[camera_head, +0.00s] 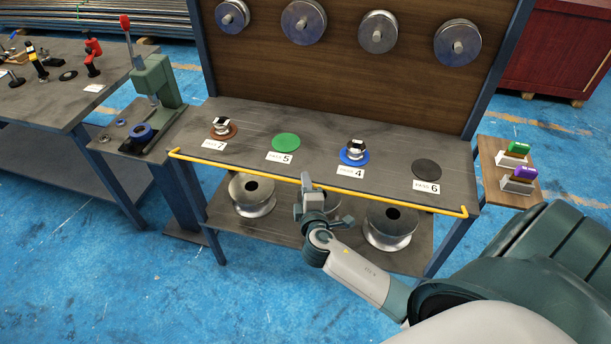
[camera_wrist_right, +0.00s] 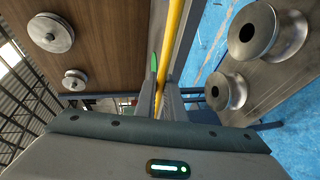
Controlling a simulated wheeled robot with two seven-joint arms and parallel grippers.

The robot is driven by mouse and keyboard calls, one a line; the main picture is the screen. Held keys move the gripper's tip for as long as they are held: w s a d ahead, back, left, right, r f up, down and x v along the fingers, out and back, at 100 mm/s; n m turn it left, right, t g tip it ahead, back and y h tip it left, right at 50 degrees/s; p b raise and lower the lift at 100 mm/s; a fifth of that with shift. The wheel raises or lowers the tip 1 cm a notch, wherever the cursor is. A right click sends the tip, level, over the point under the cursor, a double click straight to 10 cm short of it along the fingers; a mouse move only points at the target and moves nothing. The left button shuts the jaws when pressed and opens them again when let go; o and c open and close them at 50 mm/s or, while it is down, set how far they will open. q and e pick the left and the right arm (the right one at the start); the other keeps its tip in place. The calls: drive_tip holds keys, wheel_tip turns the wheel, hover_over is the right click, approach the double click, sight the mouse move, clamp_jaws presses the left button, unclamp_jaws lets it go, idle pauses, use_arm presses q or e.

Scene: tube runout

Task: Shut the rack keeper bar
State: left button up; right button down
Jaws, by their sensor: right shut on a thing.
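The yellow rack keeper bar (camera_head: 375,192) runs along the front edge of the rack shelf (camera_head: 320,160) in the head view, with bent ends at left and right. My right gripper (camera_head: 306,184) is at the middle of the bar and shut on it. In the right wrist view the yellow bar (camera_wrist_right: 172,45) passes between the two fingers (camera_wrist_right: 168,95). My left gripper is not in view.
On the shelf are brown, green, blue and black discs, with metal pieces on the brown (camera_head: 222,131) and blue (camera_head: 354,156) ones. Large metal spools (camera_head: 390,227) stand on the lower shelf. A side stand (camera_head: 150,125) is at the left, and a small side table (camera_head: 500,190) is at the right.

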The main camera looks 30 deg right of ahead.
drive_tip(key=w+d+r+m+g+y+p, duration=0.1)
drive_tip(key=g+y+p, duration=0.1)
drive_tip(key=g+p, duration=0.1)
drive_tip(key=w+d+r+m+g+y+p, duration=0.1)
drive_tip(key=g+y+p, duration=0.2)
drive_tip(key=w+d+r+m+g+y+p, duration=0.1)
drive_tip(key=g+y+p, duration=0.1)
drive_tip(key=shift+w+d+r+g+y+p, duration=0.1)
drive_tip(key=shift+d+r+g+y+p, duration=0.05)
drive_tip(key=shift+d+g+y+p, duration=0.25)
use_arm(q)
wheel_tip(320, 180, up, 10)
use_arm(e)
drive_tip(key=c, duration=2.1)
unclamp_jaws()
drive_tip(key=shift+r, duration=0.1)
use_arm(q)
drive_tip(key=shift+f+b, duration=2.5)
drive_tip(key=shift+b, duration=0.1)
use_arm(e)
drive_tip(key=shift+v, duration=8.55)
drive_tip(key=shift+w+d, duration=0.1)
